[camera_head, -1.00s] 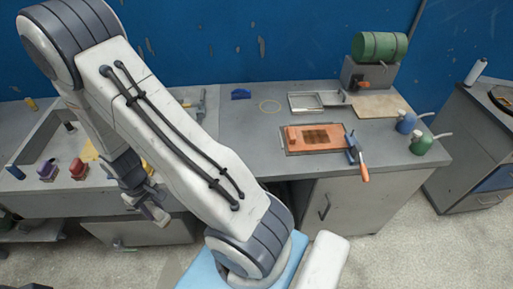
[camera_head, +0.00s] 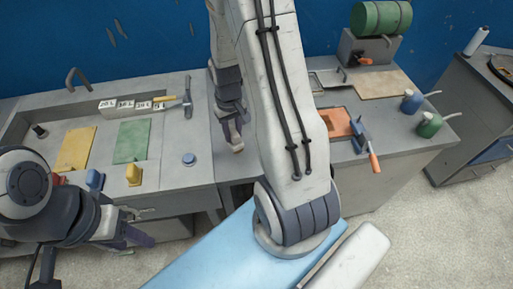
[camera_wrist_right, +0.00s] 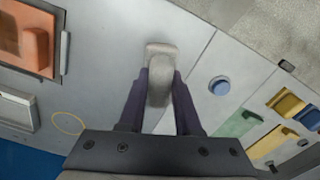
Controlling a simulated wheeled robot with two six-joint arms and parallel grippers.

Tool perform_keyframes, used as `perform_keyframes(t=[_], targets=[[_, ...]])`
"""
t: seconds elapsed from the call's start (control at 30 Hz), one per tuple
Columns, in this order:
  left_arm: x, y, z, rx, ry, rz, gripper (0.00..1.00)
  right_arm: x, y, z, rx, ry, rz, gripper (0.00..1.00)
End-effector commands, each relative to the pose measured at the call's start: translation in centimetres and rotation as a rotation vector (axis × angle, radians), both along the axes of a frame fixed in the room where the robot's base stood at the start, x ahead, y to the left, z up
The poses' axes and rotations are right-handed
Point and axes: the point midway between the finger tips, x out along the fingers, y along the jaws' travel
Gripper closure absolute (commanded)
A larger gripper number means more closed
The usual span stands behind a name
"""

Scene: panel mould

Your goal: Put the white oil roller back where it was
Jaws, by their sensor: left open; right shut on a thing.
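My right gripper (camera_head: 234,136) hangs over the worktop left of the orange panel, partly beside my own arm. It is shut on a whitish, rounded block-like thing, which I take for the white oil roller (camera_head: 237,146). In the right wrist view the roller (camera_wrist_right: 160,72) stands out between the two dark fingers of my right gripper (camera_wrist_right: 160,88). Whether it touches the worktop I cannot tell. A thin yellow ring (camera_wrist_right: 68,123) is marked on the worktop, left of the roller in that view. My left gripper (camera_head: 138,226) is open and empty in front of the left bench.
A blue round knob (camera_head: 189,159) sits on the worktop. Yellow (camera_head: 77,150) and green (camera_head: 132,141) mats lie to the left, with coloured blocks in front. The orange panel (camera_head: 336,122), a clamp (camera_head: 366,142) and two bottles stand right. Grey worktop is clear around the knob.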

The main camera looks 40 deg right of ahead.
Motion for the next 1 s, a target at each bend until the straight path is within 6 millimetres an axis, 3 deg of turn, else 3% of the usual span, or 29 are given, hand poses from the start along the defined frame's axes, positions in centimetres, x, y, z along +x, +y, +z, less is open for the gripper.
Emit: perform_keyframes(t=[0.03, 0.2, 0.4, 0.57, 1.0], targets=[[0.0, 0.0, -0.7, 0.0, 0.0, 0.0, 0.5, -1.1, -3.0, 0.7, -0.002, -0.007, -0.067, 1.0], [0.0, 0.0, -1.5, 0.0, 0.0, -0.001, 0.5, -5.5, -9.5, 3.2, -0.003, -0.005, -0.217, 1.0], [0.0, 0.0, -2.0, 0.0, 0.0, -0.001, 0.5, -9.5, -13.0, 5.0, -0.001, -0.001, -0.318, 1.0], [0.0, 0.0, -1.7, 0.0, 0.0, -0.001, 0.5, -9.7, -13.0, 4.9, 0.002, 0.003, -0.334, 1.0], [0.0, 0.0, 0.2, 0.0, 0.0, 0.0, 0.5, -2.5, -7.3, -0.6, 0.001, 0.005, -0.333, 1.0]])
